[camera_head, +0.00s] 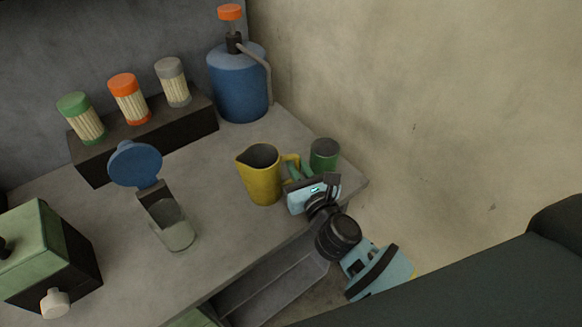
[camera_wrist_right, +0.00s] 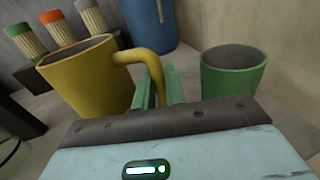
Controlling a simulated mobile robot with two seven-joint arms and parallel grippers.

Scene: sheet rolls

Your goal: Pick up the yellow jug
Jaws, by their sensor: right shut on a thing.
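The yellow jug (camera_head: 260,180) stands upright on the grey counter in the head view, its handle towards the right. It also shows at the left in the right wrist view (camera_wrist_right: 88,78). My right gripper (camera_head: 294,167) comes in from the lower right. Its green fingers (camera_wrist_right: 159,85) are shut on the jug's handle (camera_wrist_right: 150,60). The fingers partly cover the lower handle. My left gripper is in neither view.
A green cup (camera_head: 323,154) stands close behind my right gripper. A blue canister (camera_head: 238,85) stands at the back, a glass jar with a blue lid (camera_head: 135,164) at the left. Several shakers stand on a dark block (camera_head: 150,138). A wall rises at the right.

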